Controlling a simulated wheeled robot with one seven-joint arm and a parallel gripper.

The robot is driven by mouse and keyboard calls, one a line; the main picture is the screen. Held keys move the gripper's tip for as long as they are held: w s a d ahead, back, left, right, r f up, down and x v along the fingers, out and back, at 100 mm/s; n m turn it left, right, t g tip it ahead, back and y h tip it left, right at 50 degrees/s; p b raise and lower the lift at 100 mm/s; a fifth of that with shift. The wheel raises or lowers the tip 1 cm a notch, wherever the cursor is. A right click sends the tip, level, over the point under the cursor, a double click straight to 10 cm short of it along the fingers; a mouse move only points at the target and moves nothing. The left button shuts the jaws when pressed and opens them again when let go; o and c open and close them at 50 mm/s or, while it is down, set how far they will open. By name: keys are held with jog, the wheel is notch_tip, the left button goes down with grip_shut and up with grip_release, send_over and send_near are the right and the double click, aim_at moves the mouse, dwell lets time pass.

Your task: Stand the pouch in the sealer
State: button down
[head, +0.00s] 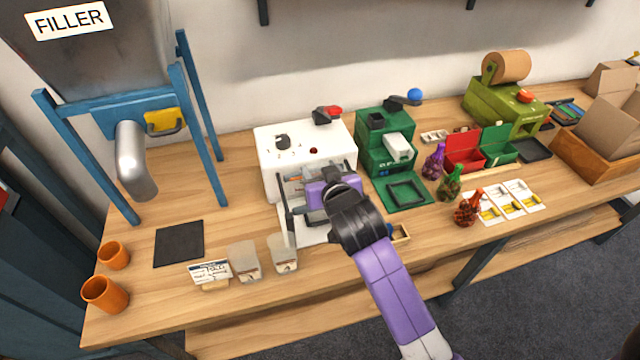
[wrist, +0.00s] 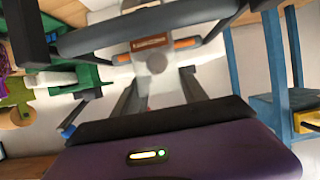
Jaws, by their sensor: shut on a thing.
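The sealer (head: 290,143) is the white box with a dial and a red-tipped lever, at the back middle of the table. My gripper (head: 303,205) is low at its open front, above its white base plate. It is shut on a pouch, which is mostly hidden by my arm in the head view. In the wrist view, a pale patch between my two dark fingers (wrist: 160,92) seems to be the pouch (wrist: 156,64); its outline is unclear. Grey bars and orange strips of the sealer are close ahead. I cannot tell whether the pouch touches the sealer.
Two clear containers (head: 244,262) stand left of my gripper beside a written card (head: 210,272). A dark mat (head: 180,243) and orange cups (head: 104,294) are farther left, below the filler (head: 130,160). A green machine (head: 388,150) stands close right of the sealer.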

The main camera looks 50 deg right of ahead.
jog(key=shift+f, duration=2.35)
jog(key=shift+f, duration=0.2)
jog(key=c, duration=0.6)
grip_release()
jog(key=shift+r, duration=0.1)
